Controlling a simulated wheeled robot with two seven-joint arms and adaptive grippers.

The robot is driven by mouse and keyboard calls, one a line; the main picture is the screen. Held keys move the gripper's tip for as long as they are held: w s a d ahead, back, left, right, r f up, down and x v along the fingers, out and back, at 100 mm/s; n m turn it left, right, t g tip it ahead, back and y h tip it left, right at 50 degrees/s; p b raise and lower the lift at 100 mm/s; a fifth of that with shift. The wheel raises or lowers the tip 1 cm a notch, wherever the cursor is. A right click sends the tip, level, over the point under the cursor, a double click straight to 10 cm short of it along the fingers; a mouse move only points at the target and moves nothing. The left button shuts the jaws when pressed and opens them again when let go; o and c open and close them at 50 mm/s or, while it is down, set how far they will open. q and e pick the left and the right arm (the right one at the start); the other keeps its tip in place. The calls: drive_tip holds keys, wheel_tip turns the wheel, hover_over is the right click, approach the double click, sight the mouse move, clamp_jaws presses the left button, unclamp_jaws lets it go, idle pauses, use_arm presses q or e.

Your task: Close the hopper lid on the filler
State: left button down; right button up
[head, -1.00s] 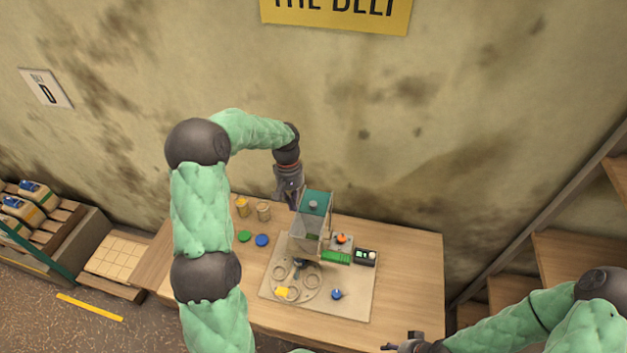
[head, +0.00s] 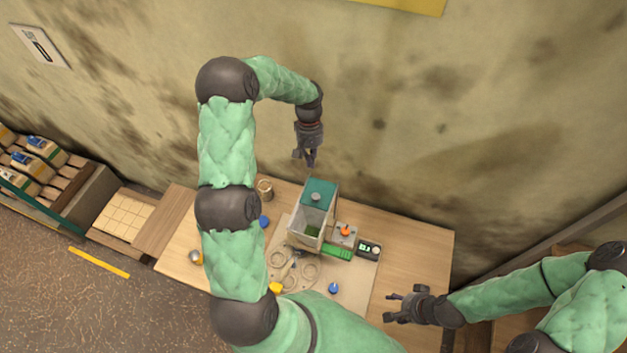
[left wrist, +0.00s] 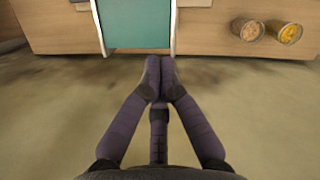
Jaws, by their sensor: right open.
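The filler's hopper is a clear-walled box (head: 312,229) on the bench, with green showing inside. Part of a teal panel (left wrist: 137,25) shows between pale side edges in the left wrist view. My left gripper (head: 306,160) is above and behind the lid, apart from it; its fingers (left wrist: 160,62) meet at the tips, with nothing visible between them. My right gripper (head: 392,306) is open and empty at the bench's right front.
A green pad (head: 339,253), an orange button (head: 346,230) and a small display box (head: 369,249) stand right of the hopper. A jar (head: 265,188) stands at the back left; two jars (left wrist: 247,28) (left wrist: 288,33) show in the left wrist view.

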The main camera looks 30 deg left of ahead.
sight(313, 190)
use_arm(q)
drive_tip(key=p+x, duration=0.1)
drive_tip(key=x, duration=0.4)
drive_tip(key=shift+s+d+f+p, duration=0.2)
drive_tip(key=shift+s+d+p, duration=0.35)
drive_tip(key=shift+s+d, duration=0.7)
drive_tip(key=shift+s, duration=0.3)
drive_tip(key=shift+f, duration=0.1)
drive_tip(key=s+d+b, duration=0.1)
drive_tip(key=s, duration=0.2)
drive_tip(key=s+b, duration=0.1)
drive_tip(key=s, duration=0.3)
drive_tip(key=s+d+b, duration=0.1)
drive_tip(key=s, duration=0.2)
drive_tip(key=shift+s+d, duration=0.2)
drive_tip(key=shift+d, duration=0.1)
